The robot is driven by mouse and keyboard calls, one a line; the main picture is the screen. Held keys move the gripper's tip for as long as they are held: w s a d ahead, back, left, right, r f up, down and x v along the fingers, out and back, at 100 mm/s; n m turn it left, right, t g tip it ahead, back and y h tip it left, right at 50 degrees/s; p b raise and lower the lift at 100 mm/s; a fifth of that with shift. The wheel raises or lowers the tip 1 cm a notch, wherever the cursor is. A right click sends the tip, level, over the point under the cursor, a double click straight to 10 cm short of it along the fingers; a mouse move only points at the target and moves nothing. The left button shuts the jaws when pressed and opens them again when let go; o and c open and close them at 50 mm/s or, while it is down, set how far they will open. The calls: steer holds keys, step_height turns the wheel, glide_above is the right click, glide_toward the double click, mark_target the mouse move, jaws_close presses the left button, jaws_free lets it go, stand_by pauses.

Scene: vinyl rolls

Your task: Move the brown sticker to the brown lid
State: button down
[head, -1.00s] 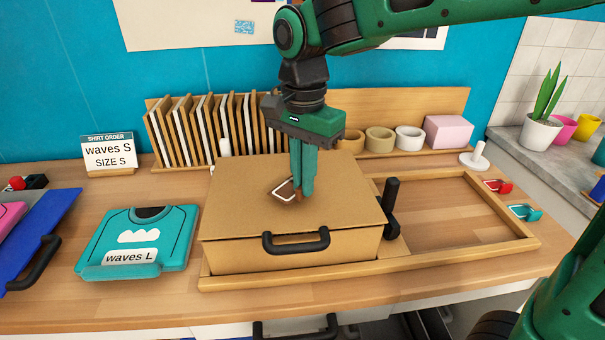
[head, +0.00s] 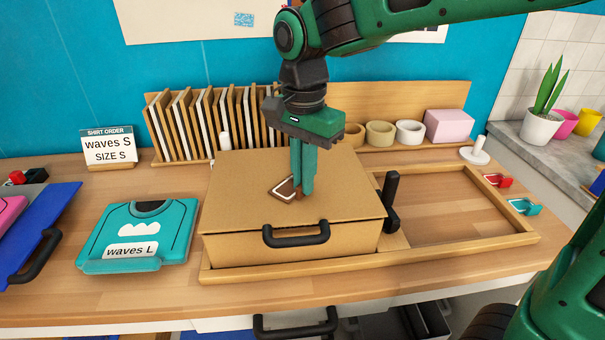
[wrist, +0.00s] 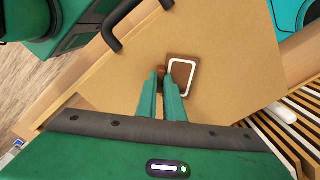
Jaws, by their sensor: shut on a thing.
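The brown sticker (head: 283,190), with a white outline, lies at the top of the brown lid (head: 240,180) of a cardboard box, near its middle. It also shows in the wrist view (wrist: 182,76), flat against or just over the lid (wrist: 225,40); I cannot tell if it touches. My gripper (head: 301,195) points down over the lid and is shut on the sticker's small brown tab. The fingertips also show in the wrist view (wrist: 163,74), at the sticker's edge. The fingers hide part of the sticker in the head view.
The box has a black front handle (head: 296,236) and sits in a wooden tray (head: 475,250) whose right part is empty. A black upright handle (head: 391,200) stands right of the box. A teal folded shirt (head: 140,235) lies left. A rack of boards (head: 200,125) stands behind.

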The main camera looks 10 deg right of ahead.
steer(key=shift+f, duration=0.2)
stand_by(0.3)
steer(key=c, duration=0.6)
jaws_free()
steer(key=shift+r, duration=0.1)
steer(key=shift+r, duration=4.45)
